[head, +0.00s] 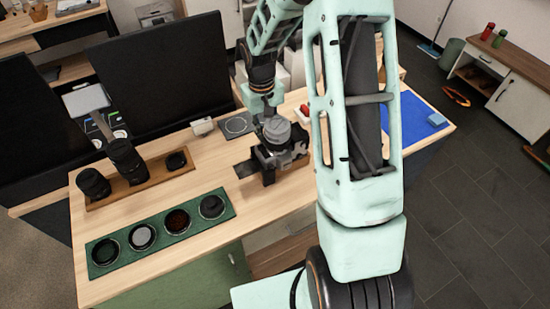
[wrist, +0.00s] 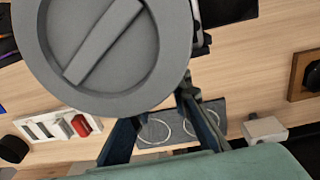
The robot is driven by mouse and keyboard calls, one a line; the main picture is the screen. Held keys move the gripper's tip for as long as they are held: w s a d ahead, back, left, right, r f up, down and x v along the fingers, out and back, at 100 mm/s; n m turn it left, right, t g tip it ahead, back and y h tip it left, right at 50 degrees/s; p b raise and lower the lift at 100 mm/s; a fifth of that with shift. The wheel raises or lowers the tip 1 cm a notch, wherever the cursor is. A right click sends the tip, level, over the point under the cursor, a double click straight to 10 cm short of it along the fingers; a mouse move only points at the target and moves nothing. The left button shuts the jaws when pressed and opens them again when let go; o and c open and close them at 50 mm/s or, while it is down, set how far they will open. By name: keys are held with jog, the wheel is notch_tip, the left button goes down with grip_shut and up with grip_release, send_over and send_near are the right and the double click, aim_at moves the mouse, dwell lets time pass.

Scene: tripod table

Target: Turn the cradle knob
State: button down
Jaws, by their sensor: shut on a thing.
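The dark cradle (head: 268,160) stands on the wooden table, with a grey round piece (head: 277,130) on top. In the wrist view this grey disc (wrist: 60,20), with a raised bar across its face, fills the upper left. My gripper (head: 268,108) reaches down at the far side of the round piece. In the wrist view my gripper (wrist: 168,112) has its two dark fingers converging at the disc's lower right edge. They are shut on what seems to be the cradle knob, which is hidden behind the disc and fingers.
A green tray (head: 160,262) with several round pieces lies at the front left of the table (head: 262,208). A wooden board (head: 150,190) with black lens-like cylinders is behind it. A grey plate (head: 236,125) and small white box (head: 202,127) lie near the monitors. A blue mat (head: 408,118) is at right.

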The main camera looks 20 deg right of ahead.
jog(key=shift+d+y+p, duration=0.2)
jog(key=shift+y+p, duration=0.6)
jog(key=shift+p, duration=0.25)
jog(key=shift+y, duration=0.3)
jog(key=c, duration=1.9)
grip_release()
jog(key=shift+c, duration=0.2)
jog(key=shift+r, duration=0.1)
jog(key=r+p, duration=0.2)
jog(key=r, duration=0.1)
jog(key=r+p, duration=0.1)
jog(key=shift+w+d+r, duration=0.1)
jog(key=shift+d+r, duration=0.25)
jog(key=shift+r, duration=0.05)
